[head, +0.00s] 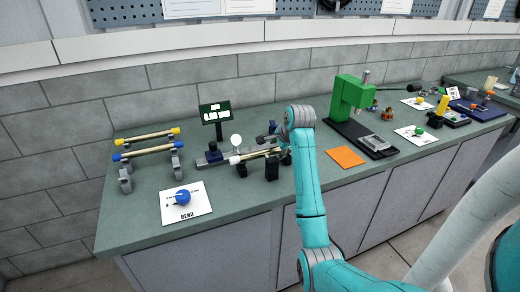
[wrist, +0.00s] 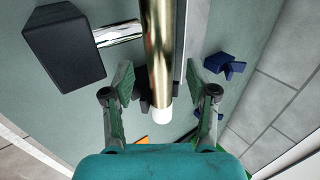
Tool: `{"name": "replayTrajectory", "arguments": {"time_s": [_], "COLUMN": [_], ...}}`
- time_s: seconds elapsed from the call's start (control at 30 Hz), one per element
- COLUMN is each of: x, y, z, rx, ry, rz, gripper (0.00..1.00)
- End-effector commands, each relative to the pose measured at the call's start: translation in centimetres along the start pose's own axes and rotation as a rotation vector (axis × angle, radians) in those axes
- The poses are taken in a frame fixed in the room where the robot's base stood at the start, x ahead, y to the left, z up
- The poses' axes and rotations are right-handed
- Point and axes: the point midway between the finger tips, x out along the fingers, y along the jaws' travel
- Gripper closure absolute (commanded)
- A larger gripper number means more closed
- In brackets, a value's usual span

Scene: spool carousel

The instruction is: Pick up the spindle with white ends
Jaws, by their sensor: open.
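The spindle with white ends is a brass rod (wrist: 158,50) in the wrist view, with one white end (wrist: 162,122) between my fingers. My gripper (wrist: 160,88) is open, with one finger on each side of the rod and a gap visible on both sides. In the head view my gripper is mostly hidden behind my wrist.
Spindles with yellow ends (head: 147,136) and blue ends (head: 146,152) rest on stands at left. A black block (wrist: 64,47) and blue pieces (wrist: 225,66) flank the rod. A green press (head: 350,98) and orange square (head: 345,157) are right. A BEND card (head: 186,214) lies in front.

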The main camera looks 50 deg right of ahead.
Motion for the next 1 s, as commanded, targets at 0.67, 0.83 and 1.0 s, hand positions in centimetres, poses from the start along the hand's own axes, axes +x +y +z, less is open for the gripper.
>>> {"name": "replayTrajectory", "arguments": {"time_s": [0.67,0.83,1.0], "x": [0.00,0.01,-0.55], "y": [0.07,0.07,-0.37], "z": [0.02,0.02,0.01], "rx": [0.000,0.000,0.000], "ry": [0.001,0.001,0.001], "rz": [-0.007,-0.007,-0.009], "gripper": [1.00,1.00,1.00]}}
